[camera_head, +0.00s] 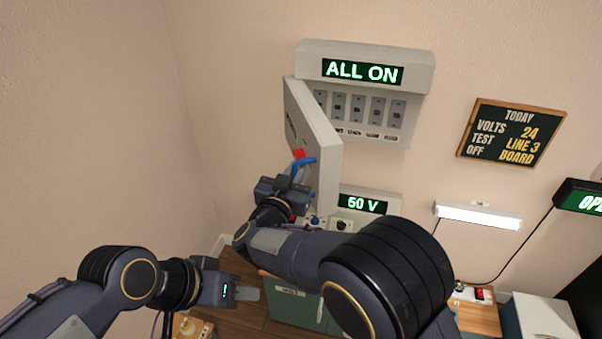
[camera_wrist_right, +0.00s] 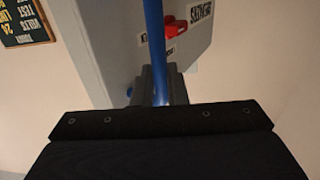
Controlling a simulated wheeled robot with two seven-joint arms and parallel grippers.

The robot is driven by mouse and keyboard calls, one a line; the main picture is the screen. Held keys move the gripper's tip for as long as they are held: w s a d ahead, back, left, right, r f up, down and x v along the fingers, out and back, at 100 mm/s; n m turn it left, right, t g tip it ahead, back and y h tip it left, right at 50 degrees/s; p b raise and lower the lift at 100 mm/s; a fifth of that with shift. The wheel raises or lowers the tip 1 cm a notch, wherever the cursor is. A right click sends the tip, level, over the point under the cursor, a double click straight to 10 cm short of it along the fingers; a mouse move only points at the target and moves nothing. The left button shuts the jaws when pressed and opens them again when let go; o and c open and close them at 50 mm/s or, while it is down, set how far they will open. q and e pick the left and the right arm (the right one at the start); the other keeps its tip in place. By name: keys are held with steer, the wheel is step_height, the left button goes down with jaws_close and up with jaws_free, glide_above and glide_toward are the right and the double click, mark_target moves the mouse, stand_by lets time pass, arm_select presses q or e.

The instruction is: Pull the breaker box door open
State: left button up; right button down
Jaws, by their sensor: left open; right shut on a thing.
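The breaker box (camera_head: 349,128) hangs on the wall with a row of several switches showing under its "ALL ON" display (camera_head: 362,72). Its grey door (camera_head: 317,137) is hinged at the left and stands swung out, well open. A blue handle (camera_head: 305,162) is on the door, next to a red latch (camera_head: 299,154). My right gripper (camera_head: 297,176) is shut on the blue handle, which also shows upright between its fingers in the right wrist view (camera_wrist_right: 155,50). My left gripper (camera_head: 245,294) is open and empty, low at the left, away from the box.
A "60 V" display (camera_head: 363,204) sits on the wall below the box, partly behind my right arm. A chalkboard (camera_head: 511,132) and a lit lamp (camera_head: 478,216) are to the right. The wall left of the door is clear.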

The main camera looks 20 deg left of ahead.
steer(key=shift+w+r, duration=0.1)
steer(key=shift+r, duration=0.05)
steer(key=c, duration=1.5)
jaws_free()
steer(key=shift+c, duration=0.2)
steer(key=shift+r, duration=0.15)
step_height(320, 180, up, 7)
steer(key=s, duration=0.2)
arm_select(q)
steer(key=shift+w+f+b, duration=0.1)
steer(key=shift+f+b, duration=0.8)
steer(key=shift+f, duration=0.05)
arm_select(e)
steer(key=s+d+r, duration=0.2)
steer(key=s, duration=0.3)
steer(key=s+d+r, duration=0.3)
steer(key=s, duration=0.3)
steer(key=shift+r, duration=0.3)
steer(key=shift+s, duration=0.1)
